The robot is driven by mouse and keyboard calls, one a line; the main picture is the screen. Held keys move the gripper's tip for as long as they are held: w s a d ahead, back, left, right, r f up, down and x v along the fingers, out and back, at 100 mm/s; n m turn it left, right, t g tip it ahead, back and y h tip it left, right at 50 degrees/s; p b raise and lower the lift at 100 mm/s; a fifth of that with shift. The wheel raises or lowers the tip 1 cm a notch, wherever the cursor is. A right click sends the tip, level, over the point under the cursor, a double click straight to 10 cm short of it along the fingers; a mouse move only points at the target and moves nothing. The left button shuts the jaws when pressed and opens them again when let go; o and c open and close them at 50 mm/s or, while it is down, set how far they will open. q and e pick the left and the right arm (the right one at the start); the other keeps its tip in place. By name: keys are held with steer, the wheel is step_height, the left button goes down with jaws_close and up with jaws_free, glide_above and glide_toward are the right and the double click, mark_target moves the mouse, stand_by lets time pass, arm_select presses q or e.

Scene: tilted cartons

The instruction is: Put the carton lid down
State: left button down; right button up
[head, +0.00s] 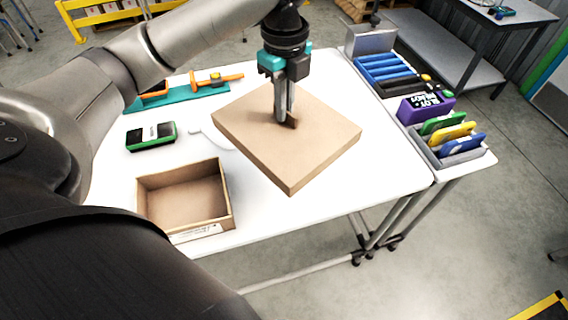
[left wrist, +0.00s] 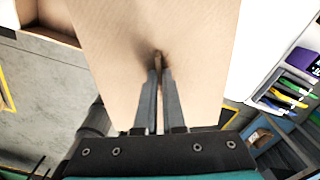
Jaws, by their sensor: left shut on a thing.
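The carton lid (head: 310,146) is a flat brown square with a small upright tab on top. My left gripper (head: 284,118) is shut on that tab and holds the lid over the right part of the white table. In the left wrist view the lid (left wrist: 115,60) fills the middle, with the gripper (left wrist: 157,65) closed on the tab. The open carton (head: 185,203) stands at the table's front left, empty as far as I see. The lid is to the right of the carton, apart from it. How high the lid is above the table is hard to tell. My right gripper is not in view.
A green and black device (head: 151,136) lies behind the carton. A teal tray (head: 178,98) with orange tools is at the back left. A grey rack of blue rollers (head: 385,72), a purple box (head: 425,107) and a bin of coloured packets (head: 449,144) line the right side.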

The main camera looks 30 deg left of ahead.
mark_target(284, 134)
arm_select(q)
steer(key=shift+a, duration=0.1)
steer(key=shift+m, duration=0.3)
step_height(284, 134, down, 20)
steer(key=b, duration=0.3)
steer(key=c, duration=1.4)
jaws_free()
steer(key=shift+f, duration=0.1)
steer(key=o, duration=0.4)
step_height(284, 134, up, 12)
steer(key=shift+r+p, duration=0.2)
steer(key=shift+p, duration=0.65)
